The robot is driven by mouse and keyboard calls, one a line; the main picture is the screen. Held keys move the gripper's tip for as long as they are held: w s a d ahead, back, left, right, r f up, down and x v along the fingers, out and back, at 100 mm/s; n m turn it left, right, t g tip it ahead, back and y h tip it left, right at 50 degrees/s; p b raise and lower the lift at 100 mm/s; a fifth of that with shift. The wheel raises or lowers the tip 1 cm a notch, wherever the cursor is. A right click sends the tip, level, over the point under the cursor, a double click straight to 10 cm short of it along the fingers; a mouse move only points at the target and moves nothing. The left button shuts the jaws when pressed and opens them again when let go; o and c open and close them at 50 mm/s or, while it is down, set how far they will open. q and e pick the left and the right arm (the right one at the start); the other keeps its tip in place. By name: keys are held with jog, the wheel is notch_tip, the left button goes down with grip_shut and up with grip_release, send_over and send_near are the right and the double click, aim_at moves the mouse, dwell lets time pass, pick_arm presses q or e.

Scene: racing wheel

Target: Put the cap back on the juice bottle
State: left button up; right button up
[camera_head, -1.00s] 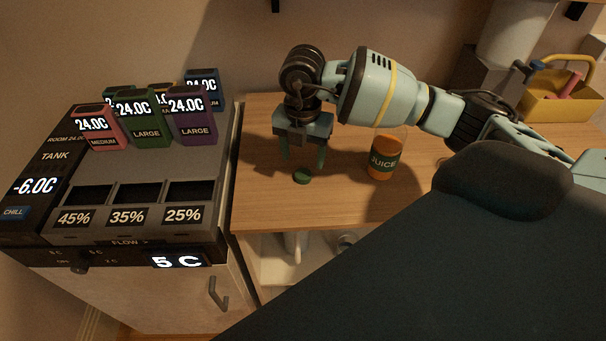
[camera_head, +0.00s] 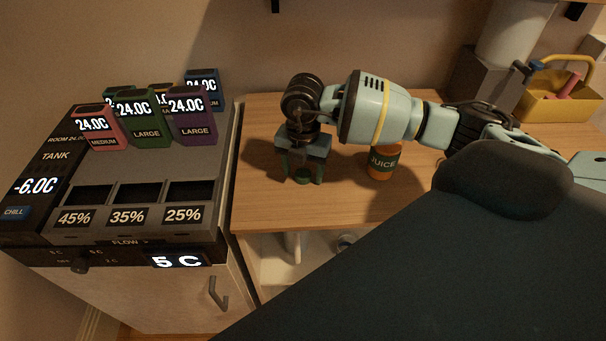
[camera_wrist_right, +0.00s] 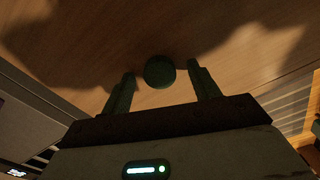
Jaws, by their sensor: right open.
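The green cap (camera_head: 303,177) lies on the wooden table below my right gripper, partly hidden by it in the head view. In the right wrist view the round dark green cap (camera_wrist_right: 159,71) sits between the two fingers, a little beyond their tips, with gaps on both sides. My right gripper (camera_head: 304,175) is open and points down over the cap; its fingers also show in the right wrist view (camera_wrist_right: 161,78). The orange juice bottle (camera_head: 383,162) stands on the table to the right, its top hidden behind my right arm. My left gripper is not in view.
A dispenser machine (camera_head: 130,185) with labelled containers stands left of the table (camera_head: 262,205). A yellow toolbox (camera_head: 560,107) sits at the back right. The table's front left is clear.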

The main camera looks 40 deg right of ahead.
aim_at(303, 173)
jog(key=c, duration=1.1)
jog(key=shift+r, duration=0.1)
jog(key=shift+r, duration=0.5)
notch_tip(303, 173, up, 2)
jog(key=shift+r, duration=0.2)
jog(key=s+d, duration=0.1)
jog(key=s, duration=0.4)
jog(key=s+d+r, duration=0.1)
jog(key=s, duration=0.4)
jog(key=s+d, duration=0.1)
jog(key=s, duration=0.4)
jog(key=shift+s+d+r, duration=0.2)
jog(key=shift+s+d, duration=0.1)
jog(key=shift+d, duration=0.05)
